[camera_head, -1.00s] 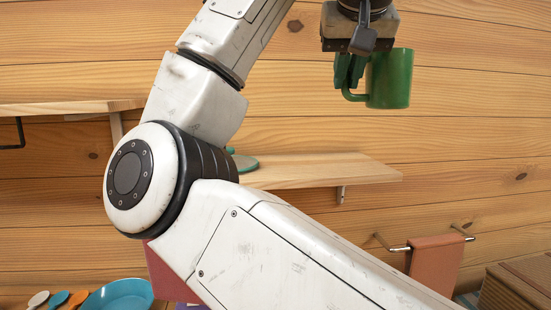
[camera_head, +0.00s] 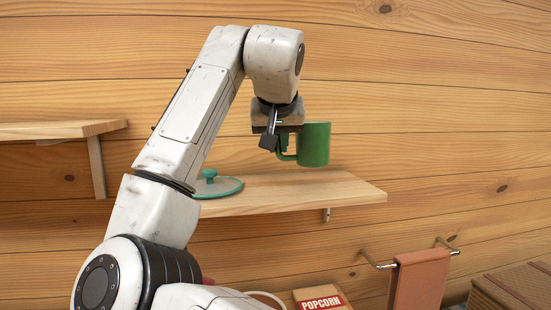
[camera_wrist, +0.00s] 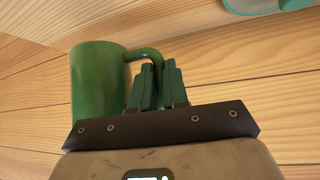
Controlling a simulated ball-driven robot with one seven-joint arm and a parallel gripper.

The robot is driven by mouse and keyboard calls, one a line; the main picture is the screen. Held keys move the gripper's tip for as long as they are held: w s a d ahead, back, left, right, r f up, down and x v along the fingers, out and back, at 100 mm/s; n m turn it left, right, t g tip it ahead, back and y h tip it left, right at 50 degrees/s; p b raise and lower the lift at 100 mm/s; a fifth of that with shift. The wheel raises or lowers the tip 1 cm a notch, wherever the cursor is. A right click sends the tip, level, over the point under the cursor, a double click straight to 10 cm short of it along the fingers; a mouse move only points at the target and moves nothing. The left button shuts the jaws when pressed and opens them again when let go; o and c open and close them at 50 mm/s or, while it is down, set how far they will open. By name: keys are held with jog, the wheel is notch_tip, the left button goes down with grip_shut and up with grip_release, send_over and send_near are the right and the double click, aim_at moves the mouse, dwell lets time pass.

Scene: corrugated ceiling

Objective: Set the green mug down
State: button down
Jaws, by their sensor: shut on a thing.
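The green mug (camera_head: 315,145) is upright in the head view, its handle toward the left, just above the right part of the wooden shelf. In the wrist view the mug (camera_wrist: 97,85) is at the left, and the green fingers of my gripper (camera_wrist: 158,85) are closed on the handle. Part of the handle is hidden behind the fingers.
The wooden shelf (camera_head: 340,190) is bare at its right end. A teal-knobbed lid (camera_head: 218,187) lies on its left part. A second shelf (camera_head: 50,130) is at the far left. Below are a popcorn box (camera_head: 320,299) and a towel (camera_head: 418,281) on a rail.

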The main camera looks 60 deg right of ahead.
jog(key=f, duration=0.1)
jog(key=w+f, duration=0.1)
jog(key=f, duration=0.1)
jog(key=shift+d+f, duration=0.15)
jog(key=shift+f, duration=0.1)
jog(key=shift+s+f, duration=0.1)
jog(key=shift+f, duration=0.15)
jog(key=shift+f, duration=0.15)
jog(key=c, duration=1.1)
grip_release()
jog(key=shift+o, duration=0.2)
jog(key=v, duration=1.2)
jog(key=shift+b, duration=0.4)
